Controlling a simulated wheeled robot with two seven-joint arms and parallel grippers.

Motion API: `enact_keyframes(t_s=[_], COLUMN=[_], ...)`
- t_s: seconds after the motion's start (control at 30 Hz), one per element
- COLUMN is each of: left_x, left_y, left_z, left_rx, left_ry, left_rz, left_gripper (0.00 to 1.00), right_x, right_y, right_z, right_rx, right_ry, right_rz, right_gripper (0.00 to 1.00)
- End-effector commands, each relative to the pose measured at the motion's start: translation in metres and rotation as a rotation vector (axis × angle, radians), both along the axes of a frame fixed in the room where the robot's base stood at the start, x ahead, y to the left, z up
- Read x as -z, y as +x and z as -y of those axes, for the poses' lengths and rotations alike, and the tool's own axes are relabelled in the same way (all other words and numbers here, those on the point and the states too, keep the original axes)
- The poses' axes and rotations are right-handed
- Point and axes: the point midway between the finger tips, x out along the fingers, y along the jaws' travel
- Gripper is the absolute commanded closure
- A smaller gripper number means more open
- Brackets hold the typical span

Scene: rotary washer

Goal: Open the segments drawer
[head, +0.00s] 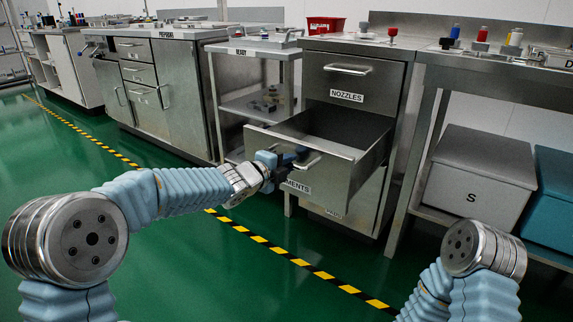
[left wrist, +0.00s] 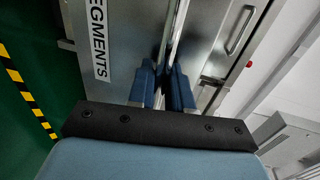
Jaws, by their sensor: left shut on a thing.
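The segments drawer (head: 345,150) stands well pulled out of the steel cabinet in the head view, and its inside looks empty. Its front carries a label, partly hidden by my gripper, whose end reads "MENTS" (head: 298,186); in the left wrist view the label reads "EGMENTS" (left wrist: 98,40). My left gripper (head: 285,158) is at the drawer front, shut on the drawer handle (head: 312,161). In the left wrist view the fingers (left wrist: 163,88) close around the handle bar (left wrist: 178,30). My right gripper is not in view; only part of that arm shows at lower right.
The nozzles drawer (head: 349,75) above is shut. A lower drawer sits below the open one. A shelf unit (head: 257,80) stands left, and a bench with a grey bin (head: 480,172) and a teal bin (head: 552,200) stands right. Green floor with striped tape (head: 270,245) lies in front.

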Motion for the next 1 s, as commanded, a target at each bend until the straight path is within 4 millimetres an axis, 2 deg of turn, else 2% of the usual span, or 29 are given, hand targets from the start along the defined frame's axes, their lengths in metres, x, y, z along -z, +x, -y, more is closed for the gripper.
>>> enact_keyframes(t_s=[0.1,0.13,0.2,0.57,0.67,1.0], left_x=[0.001,0.001,0.001,-0.001,-0.004,-0.022], left_y=[0.000,0.000,0.000,-0.004,-0.014,-0.079], left_z=[0.000,0.000,0.000,-0.003,-0.011,-0.058], left_rx=[0.000,0.000,0.000,-0.001,-0.001,-0.002], left_ry=[0.001,0.001,0.001,0.000,0.000,0.000], left_rz=[-0.002,-0.002,-0.002,0.000,0.002,0.001], left_gripper=[1.00,0.76,0.65,0.65,0.65,0.65], right_x=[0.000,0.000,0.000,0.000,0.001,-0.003], right_y=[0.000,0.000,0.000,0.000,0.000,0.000], right_z=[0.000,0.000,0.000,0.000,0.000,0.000], right_rx=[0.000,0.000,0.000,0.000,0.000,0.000], right_ry=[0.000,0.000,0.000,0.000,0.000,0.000], right_rz=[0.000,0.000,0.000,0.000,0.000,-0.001], right_gripper=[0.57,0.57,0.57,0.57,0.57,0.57])
